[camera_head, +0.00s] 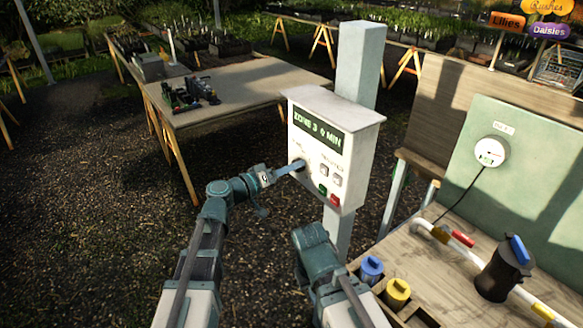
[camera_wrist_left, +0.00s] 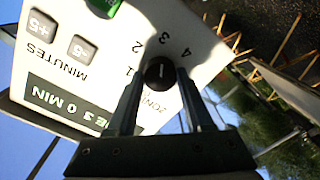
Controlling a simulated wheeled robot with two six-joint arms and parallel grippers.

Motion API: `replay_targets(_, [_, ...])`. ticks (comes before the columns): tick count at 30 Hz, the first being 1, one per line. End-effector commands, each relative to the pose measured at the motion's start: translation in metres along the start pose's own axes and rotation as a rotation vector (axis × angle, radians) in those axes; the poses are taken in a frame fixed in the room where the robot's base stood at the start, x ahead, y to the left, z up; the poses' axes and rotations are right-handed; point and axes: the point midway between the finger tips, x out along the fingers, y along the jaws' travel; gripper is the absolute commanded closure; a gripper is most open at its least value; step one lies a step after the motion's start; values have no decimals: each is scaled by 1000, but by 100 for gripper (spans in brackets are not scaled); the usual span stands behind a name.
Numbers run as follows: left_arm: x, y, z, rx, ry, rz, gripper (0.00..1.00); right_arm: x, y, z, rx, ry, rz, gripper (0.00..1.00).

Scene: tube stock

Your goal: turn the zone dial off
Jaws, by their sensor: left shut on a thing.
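The zone dial is a round black knob (camera_wrist_left: 160,72) with a pale pointer mark, on the front of a white control box (camera_head: 334,113). The numbers 1 to 4 are printed around it; I cannot tell exactly where the mark points. The box display (camera_head: 318,131) reads "ZONE 3 0 MIN". My left gripper (camera_head: 290,169) reaches the lower left of the box face, and its fingers are shut on the dial in the left wrist view. The fingers hide much of the dial in the head view. My right arm shows at bottom centre; its gripper is not visible.
Grey minute buttons (camera_head: 337,181), a green button (camera_head: 323,189) and a red button (camera_head: 335,200) sit right of the dial. A white post (camera_head: 360,65) carries the box. A workbench (camera_head: 450,285) with pipe, valve and caps stands right; a table (camera_head: 240,88) stands behind left.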

Motion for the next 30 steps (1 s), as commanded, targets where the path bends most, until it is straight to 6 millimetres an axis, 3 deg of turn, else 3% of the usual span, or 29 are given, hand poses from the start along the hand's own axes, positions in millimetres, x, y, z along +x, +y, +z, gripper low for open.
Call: replay_targets(30, [0, -3, 0, -963, -51, 7, 100, 0, 0, 0, 0, 0, 0, 100])
